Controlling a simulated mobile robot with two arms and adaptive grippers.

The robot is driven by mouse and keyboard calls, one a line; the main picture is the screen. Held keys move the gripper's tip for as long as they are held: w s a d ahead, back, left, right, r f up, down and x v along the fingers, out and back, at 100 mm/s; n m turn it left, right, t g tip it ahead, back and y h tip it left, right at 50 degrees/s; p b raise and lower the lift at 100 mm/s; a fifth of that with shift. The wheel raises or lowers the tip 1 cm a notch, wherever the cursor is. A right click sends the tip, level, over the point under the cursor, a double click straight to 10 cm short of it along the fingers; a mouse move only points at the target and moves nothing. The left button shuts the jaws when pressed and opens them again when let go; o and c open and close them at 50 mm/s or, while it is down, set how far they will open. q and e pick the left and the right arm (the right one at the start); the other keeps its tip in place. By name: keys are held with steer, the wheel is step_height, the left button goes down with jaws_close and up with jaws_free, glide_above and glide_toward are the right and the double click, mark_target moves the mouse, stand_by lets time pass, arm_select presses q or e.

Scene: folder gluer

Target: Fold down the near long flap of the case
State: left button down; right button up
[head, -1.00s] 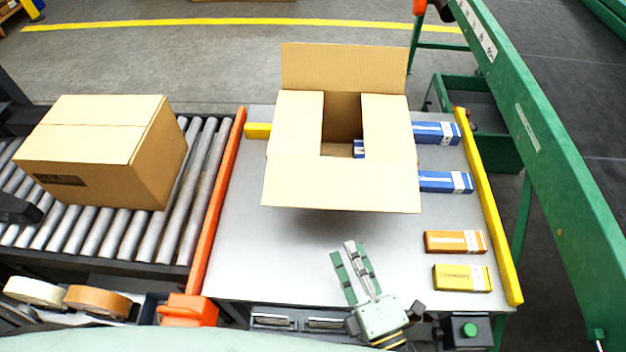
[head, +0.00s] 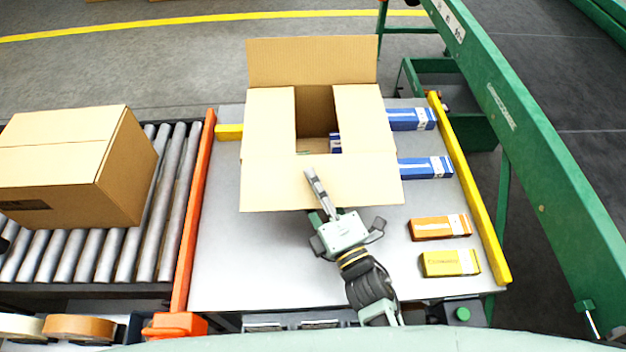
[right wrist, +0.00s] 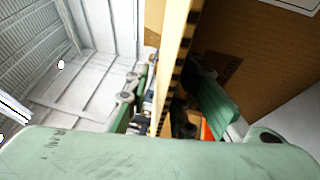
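The open brown case (head: 317,120) stands on the grey table. Its far long flap (head: 312,62) stands up, and its short left (head: 268,125) and right (head: 365,120) flaps lie folded inward, with a gap between. The near long flap (head: 270,183) sticks out toward me. My right gripper (head: 316,198) is at this flap's near edge, one finger above it and the other mostly hidden below. In the right wrist view the flap (right wrist: 173,70) runs edge-on between the spread green fingers, with a gap visible on the right side. My left gripper is not in view.
Blue boxes (head: 425,168) lie right of the case, one close beside it. An orange box (head: 440,227) and a yellow box (head: 450,262) lie nearer. A yellow rail (head: 470,190) and an orange rail (head: 195,210) border the table. A closed carton (head: 75,165) sits on rollers.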

steer(key=shift+c, duration=0.4)
jaws_close()
